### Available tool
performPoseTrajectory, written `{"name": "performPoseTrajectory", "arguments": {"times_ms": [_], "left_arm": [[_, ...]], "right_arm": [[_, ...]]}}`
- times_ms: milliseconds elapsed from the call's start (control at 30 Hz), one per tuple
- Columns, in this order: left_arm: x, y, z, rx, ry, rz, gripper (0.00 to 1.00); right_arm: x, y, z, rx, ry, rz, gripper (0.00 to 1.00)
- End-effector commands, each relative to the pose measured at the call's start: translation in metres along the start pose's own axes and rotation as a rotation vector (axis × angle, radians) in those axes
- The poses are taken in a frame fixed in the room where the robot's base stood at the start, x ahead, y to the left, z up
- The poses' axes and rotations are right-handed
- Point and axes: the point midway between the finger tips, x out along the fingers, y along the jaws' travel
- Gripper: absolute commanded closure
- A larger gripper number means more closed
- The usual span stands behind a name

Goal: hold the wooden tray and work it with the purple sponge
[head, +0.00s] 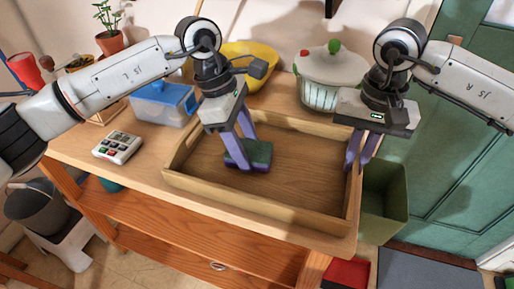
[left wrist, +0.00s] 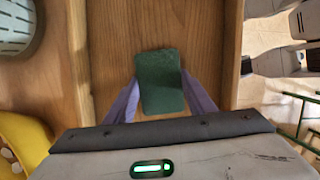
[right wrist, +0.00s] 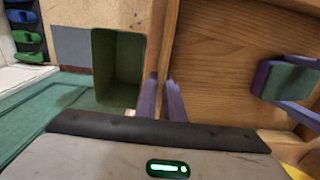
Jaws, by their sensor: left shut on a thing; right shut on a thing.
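The wooden tray (head: 270,215) lies on the wooden counter, and its floor also shows in the left wrist view (left wrist: 205,45). My left gripper (head: 243,160) points down inside the tray, shut on the purple sponge (head: 258,152). The sponge has a dark green top face, seen between the fingers in the left wrist view (left wrist: 160,80); its underside is against or close to the tray floor, I cannot tell which. My right gripper (head: 360,160) is shut on the tray's right wall, one finger on each side, also seen in the right wrist view (right wrist: 163,95).
Behind the tray stand a yellow bowl (head: 262,72), a white lidded pot (head: 325,80) and a blue-lidded box (head: 162,103). A keypad device (head: 117,147) lies to the left. A green bin (head: 385,200) stands below the counter's right edge.

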Motion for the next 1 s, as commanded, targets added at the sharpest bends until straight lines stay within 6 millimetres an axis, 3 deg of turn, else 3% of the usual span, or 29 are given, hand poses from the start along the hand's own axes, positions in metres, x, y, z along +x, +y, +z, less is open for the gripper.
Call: {"name": "performPoseTrajectory", "arguments": {"times_ms": [633, 833, 1000], "left_arm": [[-0.008, 0.005, -0.04, -0.003, 0.005, -0.002, 0.68], [-0.009, 0.004, -0.039, -0.002, 0.007, -0.003, 0.68], [-0.006, 0.003, -0.027, 0.001, 0.004, -0.004, 0.68]], "right_arm": [[-0.001, 0.0, -0.001, 0.001, 0.002, -0.002, 1.0], [-0.001, 0.0, -0.001, 0.001, 0.002, -0.001, 1.0], [-0.001, 0.0, -0.001, 0.001, 0.003, -0.002, 1.0]]}}
